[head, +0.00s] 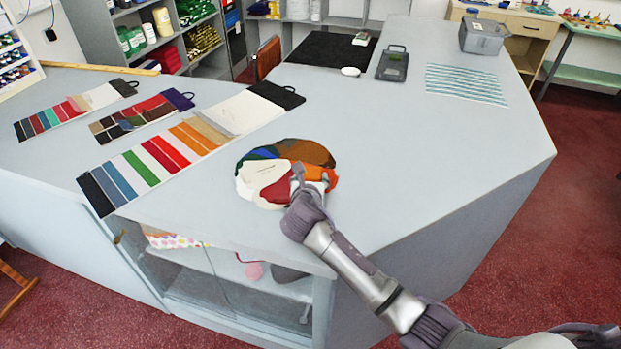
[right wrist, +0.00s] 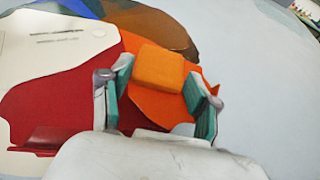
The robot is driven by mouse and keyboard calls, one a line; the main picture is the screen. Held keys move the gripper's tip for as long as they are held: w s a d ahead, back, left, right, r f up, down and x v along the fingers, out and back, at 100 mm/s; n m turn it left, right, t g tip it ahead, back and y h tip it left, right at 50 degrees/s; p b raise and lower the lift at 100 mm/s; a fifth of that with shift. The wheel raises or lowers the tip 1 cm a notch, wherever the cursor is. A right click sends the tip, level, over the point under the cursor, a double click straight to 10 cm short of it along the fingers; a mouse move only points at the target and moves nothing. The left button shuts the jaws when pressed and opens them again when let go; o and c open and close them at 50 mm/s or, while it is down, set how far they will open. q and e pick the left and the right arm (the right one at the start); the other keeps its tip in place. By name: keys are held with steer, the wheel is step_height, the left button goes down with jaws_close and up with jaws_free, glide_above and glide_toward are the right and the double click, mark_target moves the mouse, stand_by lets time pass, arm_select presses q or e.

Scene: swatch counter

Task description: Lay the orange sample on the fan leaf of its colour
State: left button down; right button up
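The fan (head: 265,175) lies spread on the grey counter, with blue, green, brown, cream, red and orange leaves. The orange sample (right wrist: 160,68) is a small, thick, orange square. My right gripper (head: 312,180) is over the orange side of the fan. The orange leaf (right wrist: 150,105) shows below and to the right of the sample. I cannot tell whether the sample touches the leaf. The red leaf (right wrist: 60,100) is on the left. My left gripper is not in view.
Three colour cards with stripes lie at the left, the nearest (head: 165,155) close to the fan. A black mat (head: 325,50), a dark device (head: 393,63), a striped sheet (head: 465,84) and a grey bin (head: 483,37) are farther back. The counter right of the fan is clear.

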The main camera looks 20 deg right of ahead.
steer(key=shift+o, duration=1.2)
steer(key=shift+r, duration=0.1)
steer(key=shift+s+a+r, duration=0.1)
steer(key=shift+s, duration=0.1)
steer(key=v, duration=1.1)
steer(key=shift+s+a+r+b, duration=0.1)
steer(key=shift+s+r+b, duration=0.05)
steer(key=shift+s+b, duration=0.15)
